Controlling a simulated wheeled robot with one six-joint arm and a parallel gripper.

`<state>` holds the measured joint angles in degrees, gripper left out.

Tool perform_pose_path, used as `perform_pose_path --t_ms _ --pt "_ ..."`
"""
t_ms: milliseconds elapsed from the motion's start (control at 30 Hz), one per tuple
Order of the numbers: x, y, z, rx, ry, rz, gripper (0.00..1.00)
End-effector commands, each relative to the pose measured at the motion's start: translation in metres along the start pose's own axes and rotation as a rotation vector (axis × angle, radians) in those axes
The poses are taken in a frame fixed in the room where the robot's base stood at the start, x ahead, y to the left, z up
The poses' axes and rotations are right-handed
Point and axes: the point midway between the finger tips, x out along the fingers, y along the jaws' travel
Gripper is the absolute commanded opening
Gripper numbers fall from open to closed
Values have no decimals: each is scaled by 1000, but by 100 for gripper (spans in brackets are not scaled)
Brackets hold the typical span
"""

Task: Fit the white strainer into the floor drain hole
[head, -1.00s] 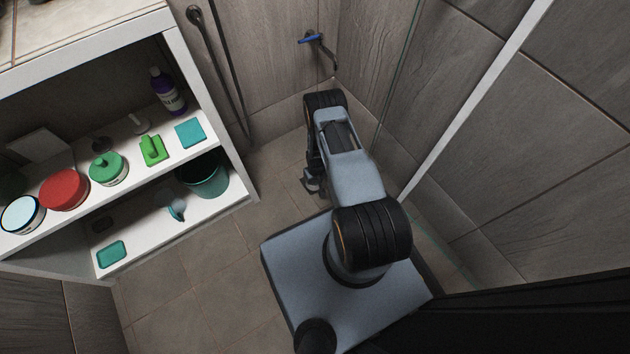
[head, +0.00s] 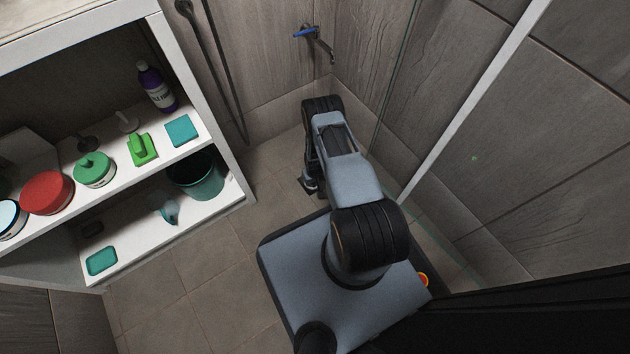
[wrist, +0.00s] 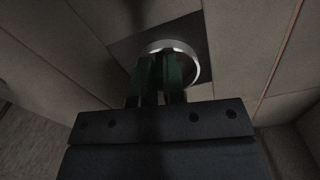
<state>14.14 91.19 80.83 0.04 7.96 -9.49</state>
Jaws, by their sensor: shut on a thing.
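My gripper (wrist: 162,62) is shut on the white strainer, whose pale round rim (wrist: 196,70) shows around and beyond the dark green fingers in the wrist view. The strainer is over a dark square drain plate (wrist: 133,49) set in the floor tiles. The fingers and strainer cover the drain hole, so I cannot tell whether the strainer is in it or just above it. In the head view my gripper (head: 310,186) is low beside the arm, near the floor; the strainer cannot be made out there.
A white shelf unit (head: 240,190) stands at left with tubs, a purple bottle (head: 157,88) and a teal bucket (head: 196,178). A glass panel edge (head: 470,110) is close on the right. A small orange-red thing (head: 423,280) shows beside my base. Floor tiles at lower left are clear.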

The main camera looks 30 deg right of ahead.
Motion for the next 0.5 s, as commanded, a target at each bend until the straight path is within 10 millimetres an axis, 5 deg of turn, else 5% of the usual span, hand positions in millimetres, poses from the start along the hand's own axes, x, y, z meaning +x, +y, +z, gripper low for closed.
perform_pose_path --t_ms 67,100,333,500 --pt "4 0 0 0 0 0 0" --pt "3 0 0 0 0 0 12" --pt "2 0 0 0 0 0 34" --pt "3 0 0 0 0 0 36"
